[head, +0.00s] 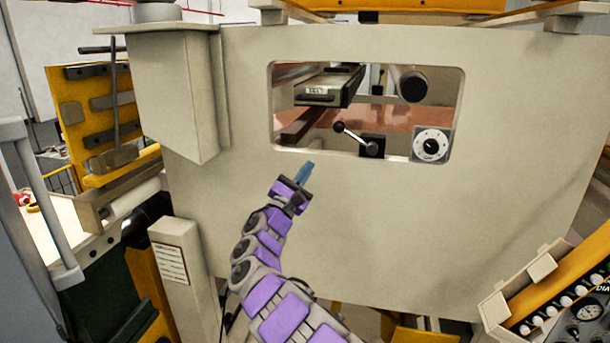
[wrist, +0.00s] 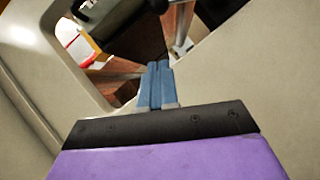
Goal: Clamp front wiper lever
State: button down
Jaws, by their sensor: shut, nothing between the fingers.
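The wiper lever (head: 353,134) is a thin silver rod with a dark ball at its left end, joined to a black block (head: 371,146) inside the rectangular window of the beige panel. My gripper (head: 307,168) has blue fingers and is in front of the panel, below and left of the lever, apart from it. In the wrist view my gripper (wrist: 160,68) is shut and empty, its fingers pressed together and pointing toward the window opening. I cannot make out the lever clearly in the wrist view.
The beige panel (head: 420,225) surrounds the window. A round dial (head: 432,145) sits right of the lever, with a dark cylinder (head: 412,84) above it. A beige box (head: 176,95) juts out at left. A yellow control console (head: 560,305) stands at lower right.

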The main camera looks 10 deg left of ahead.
aim_at(355, 138)
jog(key=x, duration=0.3)
jog(key=d+x, duration=0.1)
jog(key=x, duration=0.2)
jog(key=shift+r, duration=0.15)
jog(key=r, duration=0.1)
jog(key=d+r, duration=0.1)
jog(key=r, duration=0.1)
jog(key=shift+w+d+r, duration=0.1)
jog(key=shift+w+d, duration=0.05)
jog(key=shift+w, duration=0.1)
jog(key=shift+d+r, duration=0.2)
jog(key=shift+d, duration=0.05)
